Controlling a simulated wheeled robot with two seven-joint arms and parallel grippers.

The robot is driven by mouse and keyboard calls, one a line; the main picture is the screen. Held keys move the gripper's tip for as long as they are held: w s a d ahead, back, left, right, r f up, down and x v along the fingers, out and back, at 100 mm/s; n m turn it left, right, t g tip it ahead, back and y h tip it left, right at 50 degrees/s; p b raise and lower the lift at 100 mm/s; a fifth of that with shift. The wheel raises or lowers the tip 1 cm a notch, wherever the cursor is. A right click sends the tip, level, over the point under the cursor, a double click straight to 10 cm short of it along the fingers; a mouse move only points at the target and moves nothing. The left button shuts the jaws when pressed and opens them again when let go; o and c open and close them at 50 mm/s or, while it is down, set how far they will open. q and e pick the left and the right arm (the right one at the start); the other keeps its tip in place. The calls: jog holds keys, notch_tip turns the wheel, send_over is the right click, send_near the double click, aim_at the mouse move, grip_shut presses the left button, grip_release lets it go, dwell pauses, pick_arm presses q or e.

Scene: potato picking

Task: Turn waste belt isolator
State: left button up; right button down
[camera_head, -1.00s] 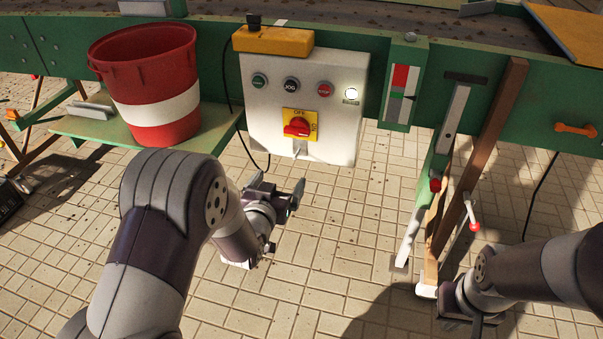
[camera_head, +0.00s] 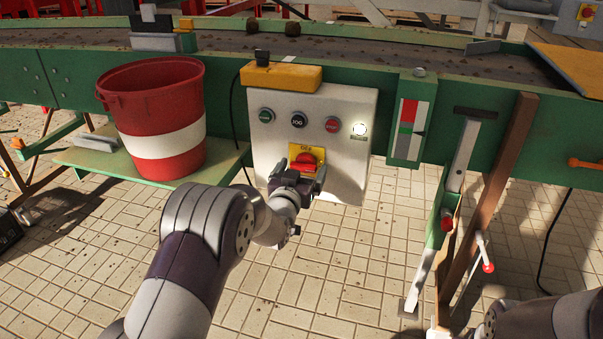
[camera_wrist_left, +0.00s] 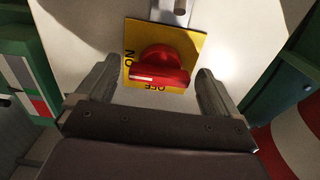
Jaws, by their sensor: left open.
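The waste belt isolator is a red rotary knob (camera_head: 307,161) on a yellow plate (camera_head: 296,150), low on the white control box (camera_head: 345,140). In the left wrist view the red knob (camera_wrist_left: 160,68) sits on its yellow plate (camera_wrist_left: 190,42), with ON and OFF lettering visible. My left gripper (camera_head: 298,176) is open in front of the knob. In the wrist view its fingers (camera_wrist_left: 155,90) stand on either side of the knob, with a gap to it on both sides. The left gripper hides the lower part of the plate in the head view. My right gripper is out of view.
Green, black and red buttons (camera_head: 298,121) and a lit white lamp (camera_head: 359,129) sit above the knob. A yellow block (camera_head: 281,77) tops the box. A red and white bucket (camera_head: 160,120) stands left on a green shelf (camera_head: 75,157). Green and brown posts (camera_head: 489,190) stand right.

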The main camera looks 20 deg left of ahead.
pick_arm(q)
jog(key=c, duration=1.1)
jog(key=shift+o, duration=0.3)
jog(key=shift+n, duration=0.3)
jog(key=n+p, duration=0.1)
jog(key=n, duration=0.2)
jog(key=shift+n, duration=0.4)
jog(key=n, duration=0.4)
jog(key=shift+p, duration=0.35)
jog(key=n, duration=0.5)
jog(key=shift+p, duration=0.4)
jog(key=shift+f+n+p, duration=0.1)
jog(key=shift+n+p, duration=0.25)
jog(key=shift+n, duration=1.85)
